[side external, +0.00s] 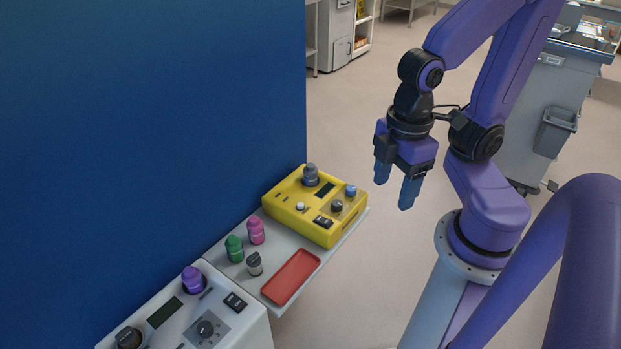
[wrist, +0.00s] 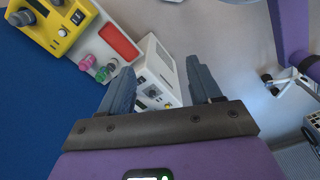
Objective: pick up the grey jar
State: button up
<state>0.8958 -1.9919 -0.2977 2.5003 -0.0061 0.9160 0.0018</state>
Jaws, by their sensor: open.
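A slate-grey jar (side external: 311,175) stands upright on the far left corner of the yellow device (side external: 335,225). In the wrist view the grey jar (wrist: 20,17) is near the top left corner. A smaller grey, dark-topped piece (side external: 254,264) stands on the pale shelf in front of the green jar; I cannot tell whether it is a jar. My gripper (side external: 394,190) is open and empty, in the air to the right of the yellow device, fingers pointing down. In the wrist view my gripper (wrist: 160,70) has nothing between its fingers.
The pale shelf (side external: 222,257) bears a green jar (side external: 234,248), a pink jar (side external: 256,230) and a red tray (side external: 291,277). A purple jar (side external: 192,279) stands on a white device (side external: 250,329). A blue wall (side external: 150,130) borders the left side. Knobs stick up from the yellow device.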

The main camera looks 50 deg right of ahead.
jog(key=w+d+f+n+t+h, duration=0.1)
jog(key=w+d+f+h, duration=0.3)
jog(key=w, duration=0.4)
jog(key=w+d+f+n+t+h, duration=0.1)
jog(key=w+d+f+h, duration=0.1)
jog(key=w+d+h, duration=0.5)
jog(key=n+t, duration=0.8)
jog(key=n, duration=0.4)
send_over(311, 168)
jog(key=s+a, duration=1.2)
notch_tip(311, 168, down, 24)
jog(key=x, duration=1.2)
jog(key=shift+w+a+f, duration=0.1)
jog(key=shift+w+a, duration=0.1)
jog(key=shift+a, duration=0.05)
jog(key=shift+f+x, duration=0.15)
jog(key=shift+x, duration=1.15)
jog(key=shift+f+x, duration=0.15)
jog(key=shift+x, duration=1.1)
jog(key=shift+s, duration=0.1)
grip_shut()
